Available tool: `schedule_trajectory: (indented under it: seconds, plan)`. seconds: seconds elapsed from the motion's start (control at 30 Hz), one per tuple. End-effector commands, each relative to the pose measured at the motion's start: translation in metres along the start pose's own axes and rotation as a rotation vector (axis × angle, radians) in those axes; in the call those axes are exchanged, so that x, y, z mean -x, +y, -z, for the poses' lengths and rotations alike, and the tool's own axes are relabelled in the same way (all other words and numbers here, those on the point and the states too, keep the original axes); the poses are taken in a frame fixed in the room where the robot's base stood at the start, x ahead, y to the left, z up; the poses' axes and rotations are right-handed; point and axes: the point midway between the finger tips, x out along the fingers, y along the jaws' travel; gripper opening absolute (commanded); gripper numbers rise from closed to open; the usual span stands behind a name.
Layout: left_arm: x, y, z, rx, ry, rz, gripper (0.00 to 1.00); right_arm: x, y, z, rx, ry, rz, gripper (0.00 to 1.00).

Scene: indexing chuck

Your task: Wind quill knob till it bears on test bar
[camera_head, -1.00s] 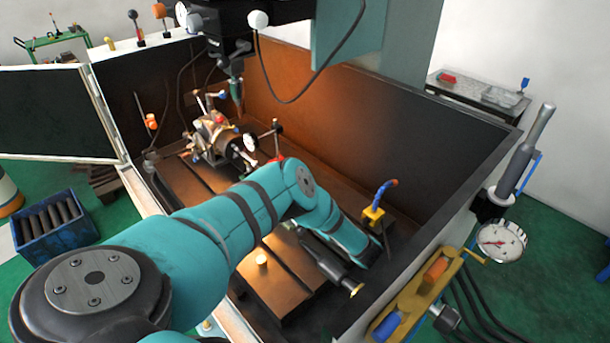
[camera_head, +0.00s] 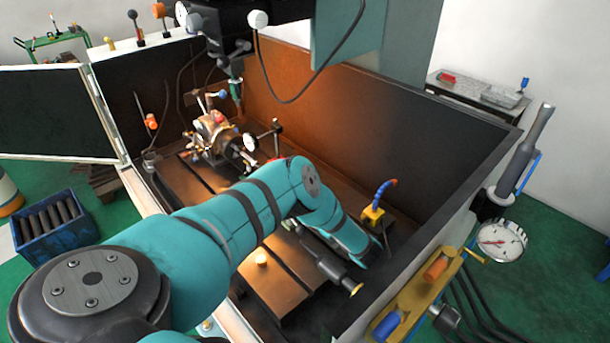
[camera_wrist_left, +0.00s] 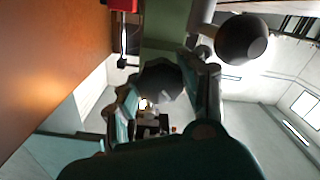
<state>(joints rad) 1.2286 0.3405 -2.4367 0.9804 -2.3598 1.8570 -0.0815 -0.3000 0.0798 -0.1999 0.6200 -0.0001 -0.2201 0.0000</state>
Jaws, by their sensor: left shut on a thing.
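My left gripper (camera_wrist_left: 163,100) shows in the left wrist view, its fingers shut on a dark faceted knob (camera_wrist_left: 161,78). In the head view my teal left arm reaches across the machine enclosure, and its hand and the knob are hidden behind the forearm. A dark cylindrical body with a brass end (camera_head: 335,270) lies just past the forearm; I cannot tell if it belongs to the quill. The metal chuck (camera_head: 212,135) stands on the slotted bed at the far left. Whether anything bears on the test bar is hidden by my arm. My right gripper is out of view.
A yellow block with a blue hose (camera_head: 373,214) is right of my forearm. The enclosure wall (camera_head: 420,130) rises behind. The machine head (camera_head: 345,40) hangs above. A dark ball (camera_wrist_left: 242,40) is close to my left gripper.

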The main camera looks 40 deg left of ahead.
Motion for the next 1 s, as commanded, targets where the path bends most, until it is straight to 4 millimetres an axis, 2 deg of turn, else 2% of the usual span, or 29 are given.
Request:
schedule_trajectory:
  seconds: [0.67, 0.7, 0.87, 1.0]
  plan:
    - [0.0014, -0.0023, -0.0022, -0.003, -0.006, 0.002, 0.10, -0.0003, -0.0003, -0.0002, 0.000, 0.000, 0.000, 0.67]
    - [0.0015, -0.0023, -0.0022, -0.003, -0.006, 0.002, 0.47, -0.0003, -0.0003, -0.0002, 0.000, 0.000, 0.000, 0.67]
    - [0.0009, -0.0015, -0.0015, -0.002, -0.004, 0.001, 0.67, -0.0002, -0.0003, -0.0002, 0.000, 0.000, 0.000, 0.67]
    - [0.0005, -0.0010, -0.0009, -0.001, -0.002, 0.001, 0.67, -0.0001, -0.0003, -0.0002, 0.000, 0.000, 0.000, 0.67]
